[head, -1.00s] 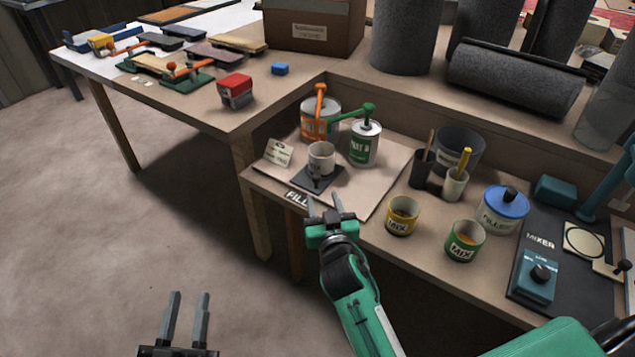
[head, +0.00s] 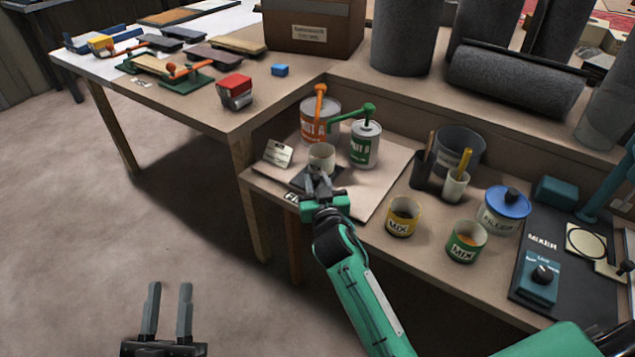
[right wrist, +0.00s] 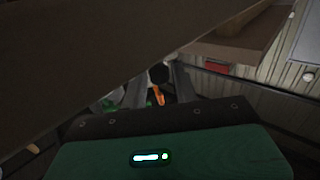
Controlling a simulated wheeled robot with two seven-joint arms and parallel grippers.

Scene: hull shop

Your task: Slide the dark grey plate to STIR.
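The dark grey plate (head: 298,179) lies on a pale board at the left end of the low bench, beside the FILL label (head: 291,197). A white cup (head: 321,157) stands upright on it. My right gripper (head: 319,178) is at the plate's near side, its fingers around the small dark knob there. In the right wrist view a dark knob (right wrist: 158,74) shows between the fingers; whether they press on it is unclear. My left gripper (head: 168,310) is open and empty over the floor at the lower left. I see no STIR label.
Two pump tins, an orange one (head: 319,121) and a green one (head: 364,146), stand behind the cup. A small card (head: 278,153) is at its left. To the right are a yellow MIX cup (head: 402,218), a green MIX cup (head: 466,241) and tool holders. The board right of the plate is clear.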

